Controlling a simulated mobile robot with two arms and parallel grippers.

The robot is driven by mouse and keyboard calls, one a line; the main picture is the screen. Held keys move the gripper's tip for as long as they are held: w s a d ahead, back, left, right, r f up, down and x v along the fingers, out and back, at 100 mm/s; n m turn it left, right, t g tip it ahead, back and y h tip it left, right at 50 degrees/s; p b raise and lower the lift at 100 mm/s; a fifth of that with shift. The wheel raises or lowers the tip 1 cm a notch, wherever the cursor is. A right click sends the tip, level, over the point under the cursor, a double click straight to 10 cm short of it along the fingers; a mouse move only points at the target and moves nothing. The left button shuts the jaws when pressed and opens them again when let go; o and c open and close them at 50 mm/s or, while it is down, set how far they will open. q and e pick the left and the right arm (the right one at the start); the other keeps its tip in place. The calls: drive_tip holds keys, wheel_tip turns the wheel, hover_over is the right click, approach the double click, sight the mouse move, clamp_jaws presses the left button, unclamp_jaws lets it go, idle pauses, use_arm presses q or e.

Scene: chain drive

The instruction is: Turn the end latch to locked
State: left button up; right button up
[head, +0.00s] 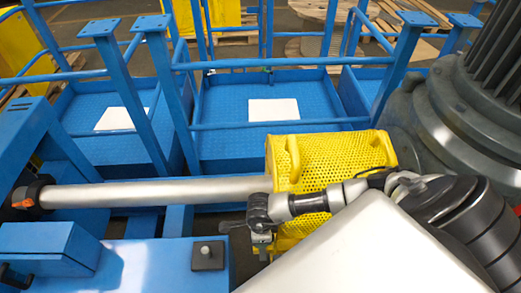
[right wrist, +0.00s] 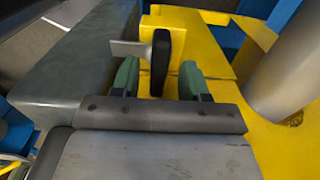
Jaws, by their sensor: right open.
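My right gripper (right wrist: 158,82) is open in the right wrist view, with green pads on its two fingers. A black latch handle (right wrist: 161,60) stands between and just beyond the fingertips; I cannot tell whether a finger touches it. A flat metal tab (right wrist: 129,48) points left from the handle, in front of a yellow bracket (right wrist: 180,24). I take this to be the end latch. In the head view the right gripper (head: 262,242) is at the lower left end of the yellow perforated guard (head: 330,160), and I cannot make out the latch there. My left gripper is not in view.
A thick metal shaft (head: 150,192) runs left from the guard. A large grey motor housing (head: 450,110) stands at the right. Blue platforms with railings (head: 265,85) lie behind. In the right wrist view, a grey block (right wrist: 75,70) is close on the left.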

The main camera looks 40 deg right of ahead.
drive_tip(key=shift+f, duration=0.7)
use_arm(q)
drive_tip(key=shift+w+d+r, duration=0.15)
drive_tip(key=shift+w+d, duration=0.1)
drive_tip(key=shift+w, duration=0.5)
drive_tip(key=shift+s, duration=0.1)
use_arm(e)
drive_tip(key=shift+c, duration=0.4)
clamp_jaws()
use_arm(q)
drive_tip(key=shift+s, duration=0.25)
